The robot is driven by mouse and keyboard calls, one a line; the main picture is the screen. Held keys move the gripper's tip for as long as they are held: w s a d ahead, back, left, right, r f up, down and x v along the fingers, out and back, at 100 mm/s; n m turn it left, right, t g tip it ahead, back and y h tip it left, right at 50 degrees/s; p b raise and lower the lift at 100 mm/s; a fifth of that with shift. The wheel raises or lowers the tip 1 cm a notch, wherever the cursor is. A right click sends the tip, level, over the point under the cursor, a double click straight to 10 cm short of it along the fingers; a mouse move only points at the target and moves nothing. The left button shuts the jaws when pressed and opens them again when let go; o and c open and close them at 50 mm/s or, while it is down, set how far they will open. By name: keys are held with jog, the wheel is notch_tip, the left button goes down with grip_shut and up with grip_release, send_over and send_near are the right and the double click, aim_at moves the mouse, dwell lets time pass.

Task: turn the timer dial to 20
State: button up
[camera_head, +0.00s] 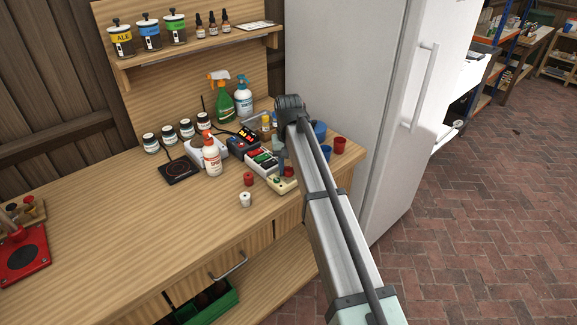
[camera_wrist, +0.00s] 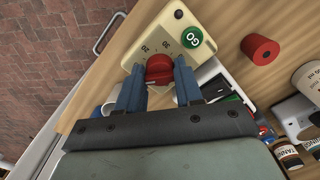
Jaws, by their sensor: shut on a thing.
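The cream timer box (camera_wrist: 176,18) lies below my gripper in the wrist view, with printed numbers, one reading 20, and a green GO button (camera_wrist: 192,38). Its red dial (camera_wrist: 158,66) sits between the two blue fingers of my gripper (camera_wrist: 158,74), which is shut on it. I cannot tell which number the dial points to. In the head view the timer (camera_head: 281,187) is at the front right of the bench, and my arm hides part of it.
A red spool-like piece (camera_wrist: 260,50) stands beside the timer. A white one (camera_head: 245,199) is nearer the bench front. A white pump bottle (camera_head: 212,160), a black hot plate (camera_head: 180,169) and a red cup (camera_head: 339,145) stand nearby.

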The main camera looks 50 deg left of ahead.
jog(key=m, duration=1.2)
jog(key=shift+m, duration=0.3)
dwell(0.4)
jog(key=o, duration=0.8)
jog(key=shift+c, duration=0.2)
notch_tip(320, 180, up, 14)
jog(key=shift+f, duration=0.15)
dwell(0.3)
